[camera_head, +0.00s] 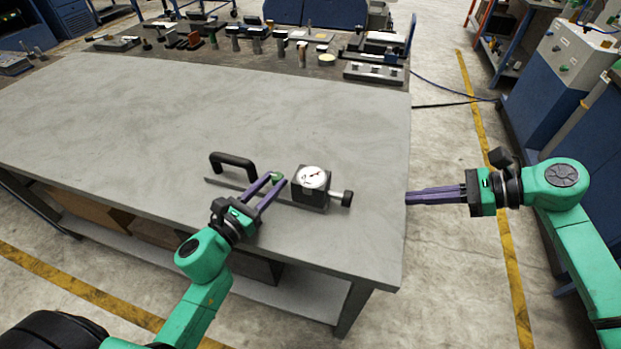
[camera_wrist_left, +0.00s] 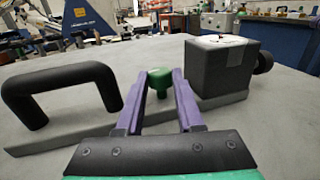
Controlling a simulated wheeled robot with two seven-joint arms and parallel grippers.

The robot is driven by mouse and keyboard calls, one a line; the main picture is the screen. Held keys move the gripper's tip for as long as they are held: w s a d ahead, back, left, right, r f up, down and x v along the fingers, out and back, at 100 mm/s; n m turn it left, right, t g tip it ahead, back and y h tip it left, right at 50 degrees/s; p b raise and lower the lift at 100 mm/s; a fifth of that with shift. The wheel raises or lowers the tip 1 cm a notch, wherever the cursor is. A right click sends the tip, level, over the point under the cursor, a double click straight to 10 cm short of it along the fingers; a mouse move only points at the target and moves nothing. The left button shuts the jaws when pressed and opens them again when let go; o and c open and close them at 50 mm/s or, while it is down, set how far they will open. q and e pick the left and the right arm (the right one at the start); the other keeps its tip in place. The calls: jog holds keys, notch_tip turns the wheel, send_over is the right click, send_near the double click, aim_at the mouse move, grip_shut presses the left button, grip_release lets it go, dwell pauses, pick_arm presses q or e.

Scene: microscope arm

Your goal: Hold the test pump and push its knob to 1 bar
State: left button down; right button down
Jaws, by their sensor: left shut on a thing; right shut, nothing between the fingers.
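The test pump (camera_head: 312,196) lies on the table near its right front corner. It has a flat bar, a black handle at left, a dark block with a white round gauge (camera_head: 312,177), and a black knob (camera_head: 347,198) on a silver stem at right. A green cap (camera_wrist_left: 159,77) stands on the bar between handle and block. My left gripper (camera_head: 275,178) is shut on the pump around this cap; the exact contact is hard to see. My right gripper (camera_head: 407,198) is shut and empty, pointing left toward the black knob, with a clear gap. The gauge reading is too small to read.
The grey table (camera_head: 120,130) is bare around the pump. Many small tools and parts stand along its far edge, with a metal block (camera_head: 374,73) at the far right corner. Open floor lies to the right of the table, under my right arm.

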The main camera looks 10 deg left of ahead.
dwell(0.4)
pick_arm(q)
jog(key=shift+c, duration=2.3)
grip_release()
jog(key=v, duration=1.2)
jog(key=shift+a+r, duration=0.1)
